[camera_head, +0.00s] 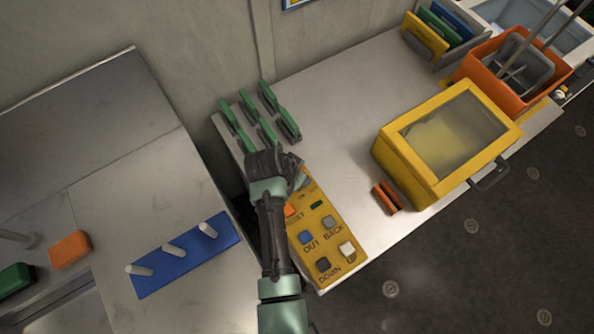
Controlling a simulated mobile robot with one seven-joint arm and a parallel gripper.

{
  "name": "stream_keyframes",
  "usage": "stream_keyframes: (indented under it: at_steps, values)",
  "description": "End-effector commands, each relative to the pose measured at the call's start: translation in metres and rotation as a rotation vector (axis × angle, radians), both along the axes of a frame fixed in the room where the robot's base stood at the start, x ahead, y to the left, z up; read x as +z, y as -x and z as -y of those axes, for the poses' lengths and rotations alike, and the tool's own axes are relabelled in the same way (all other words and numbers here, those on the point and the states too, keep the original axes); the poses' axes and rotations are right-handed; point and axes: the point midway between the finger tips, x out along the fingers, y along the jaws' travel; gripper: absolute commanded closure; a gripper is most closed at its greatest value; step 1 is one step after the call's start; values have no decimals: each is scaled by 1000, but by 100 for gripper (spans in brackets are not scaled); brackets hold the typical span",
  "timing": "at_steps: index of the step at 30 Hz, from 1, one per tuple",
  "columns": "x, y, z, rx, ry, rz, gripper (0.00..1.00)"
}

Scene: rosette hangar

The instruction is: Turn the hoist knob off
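A yellow control panel (334,246) lies on the pale worktop, with an orange button near RESET, buttons marked OUT, BACK, DOWN and UP, and a small dark green part. My gripper (296,175) is over the panel's far end, with my arm reaching up from the bottom of the picture. The hoist knob cannot be made out. My gripper covers the end of the panel where small, partly hidden lettering shows. I cannot tell whether the fingers are open or shut, or whether they touch anything.
Several green upright pieces (268,96) stand just beyond my gripper. A yellow box with a window (385,152) and orange blocks (387,198) are to the right. A blue pegged board (187,256) lies left of my arm. The worktop's middle (335,115) is clear.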

Motion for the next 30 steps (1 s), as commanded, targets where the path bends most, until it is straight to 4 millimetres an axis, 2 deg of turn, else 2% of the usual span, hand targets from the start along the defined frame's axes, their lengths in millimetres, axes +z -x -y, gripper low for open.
stream_keyframes:
  at_steps: [17,18,21,22,23,30]
  values:
    - [1,-1,0,33,0,3,100]
    - [1,-1,0,33,0,3,50]
    - [1,-1,0,33,0,2,32]
    - [1,-1,0,33,0,2,27]
    - [1,-1,0,33,0,2,26]
    - [0,0,0,32,0,1,26]
